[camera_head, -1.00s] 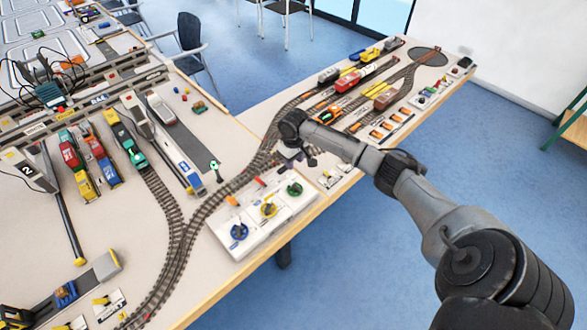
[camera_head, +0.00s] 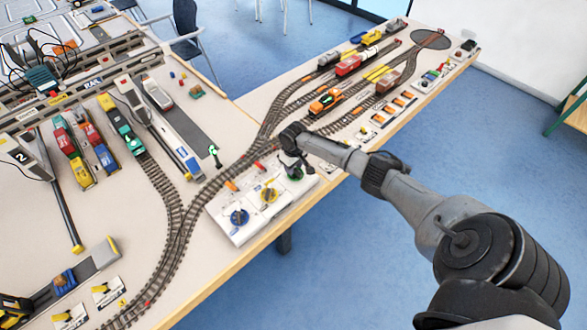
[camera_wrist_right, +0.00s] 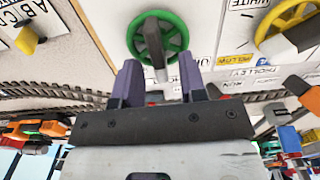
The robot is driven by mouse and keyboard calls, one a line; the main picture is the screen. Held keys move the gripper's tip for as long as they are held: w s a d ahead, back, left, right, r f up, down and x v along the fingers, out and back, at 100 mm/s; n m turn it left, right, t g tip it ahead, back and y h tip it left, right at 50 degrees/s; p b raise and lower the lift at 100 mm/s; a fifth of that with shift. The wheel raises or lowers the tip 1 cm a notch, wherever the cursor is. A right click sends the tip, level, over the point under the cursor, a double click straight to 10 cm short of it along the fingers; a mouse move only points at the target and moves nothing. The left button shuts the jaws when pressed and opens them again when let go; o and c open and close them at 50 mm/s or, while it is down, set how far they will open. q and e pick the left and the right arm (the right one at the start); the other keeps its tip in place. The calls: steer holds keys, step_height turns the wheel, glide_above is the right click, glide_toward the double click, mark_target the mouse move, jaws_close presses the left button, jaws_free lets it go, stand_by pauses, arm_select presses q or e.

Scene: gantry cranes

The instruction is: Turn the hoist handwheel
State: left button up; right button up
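The white control panel (camera_head: 238,226) carries a blue handwheel (camera_head: 239,217), a yellow one (camera_head: 269,196) and a green one (camera_head: 296,175). I cannot read which label says hoist. My right gripper (camera_head: 292,164) is at the green wheel and partly covers it in the head view. In the right wrist view my right gripper (camera_wrist_right: 159,82) is open, with its two fingers apart just below the green wheel (camera_wrist_right: 157,38). The wheel's dark grey crossbar points down to the gap between the fingertips. Contact is not clear. My left gripper is not in view.
The yellow wheel (camera_wrist_right: 287,30) stands close by on the right in the wrist view. Train tracks (camera_head: 222,180) curve behind the panel. An orange locomotive (camera_head: 326,101) stands on the far tracks. The table's wooden edge (camera_head: 262,244) runs in front of the panel.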

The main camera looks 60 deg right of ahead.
steer(key=shift+f, duration=0.45)
steer(key=shift+c, duration=0.2)
jaws_close()
